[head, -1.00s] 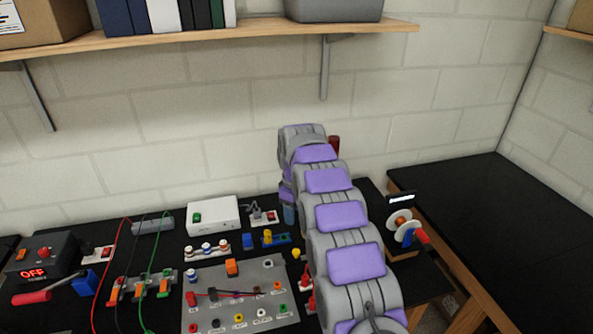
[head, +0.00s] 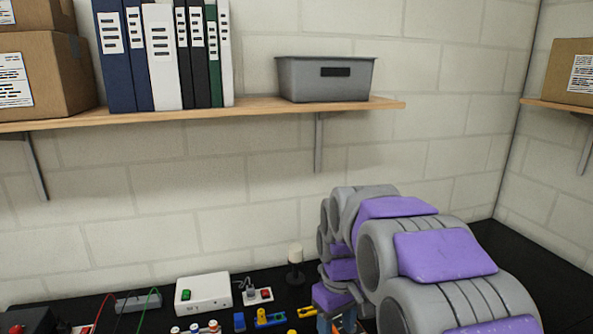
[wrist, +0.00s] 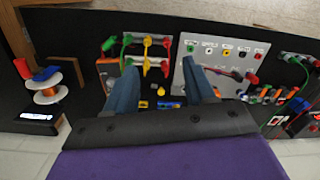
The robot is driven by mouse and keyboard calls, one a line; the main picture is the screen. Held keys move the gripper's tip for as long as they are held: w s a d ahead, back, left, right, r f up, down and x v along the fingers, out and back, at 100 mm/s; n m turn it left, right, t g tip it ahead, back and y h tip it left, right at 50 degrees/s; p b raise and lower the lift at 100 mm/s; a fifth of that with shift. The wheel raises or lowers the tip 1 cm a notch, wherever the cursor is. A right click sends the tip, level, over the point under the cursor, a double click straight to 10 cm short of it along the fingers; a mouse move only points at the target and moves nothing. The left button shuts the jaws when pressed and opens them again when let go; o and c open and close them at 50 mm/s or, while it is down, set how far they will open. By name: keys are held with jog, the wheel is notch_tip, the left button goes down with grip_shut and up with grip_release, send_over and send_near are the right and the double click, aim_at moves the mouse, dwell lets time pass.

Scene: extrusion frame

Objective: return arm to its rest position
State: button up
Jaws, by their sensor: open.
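My arm, with grey and purple segments, fills the lower right of the head view and bends downward at its far end. My gripper (wrist: 160,72) shows in the wrist view with two blue fingers spread apart and nothing between them. It is above the black bench top. In the head view the gripper end is partly hidden at the bottom edge, behind and below the arm.
The wrist view shows a grey socket panel (wrist: 222,62), coloured clips, and a spool (wrist: 46,96) at left. The head view shows a white box (head: 203,294), a small lamp-like item (head: 295,263), and a wall shelf (head: 250,110) with binders and a grey bin (head: 326,80).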

jog(key=s+d+f+m, duration=0.1)
jog(key=s+d+m, duration=0.1)
jog(key=s, duration=0.8)
jog(key=s+d+f+m+b, duration=0.1)
jog(key=s+d+f+m, duration=0.1)
jog(key=s, duration=0.8)
jog(key=s+d+f+m+g, duration=0.1)
jog(key=s+f+m, duration=0.1)
jog(key=s, duration=0.8)
jog(key=shift+s+d, duration=0.15)
jog(key=shift+d, duration=0.25)
dwell(0.8)
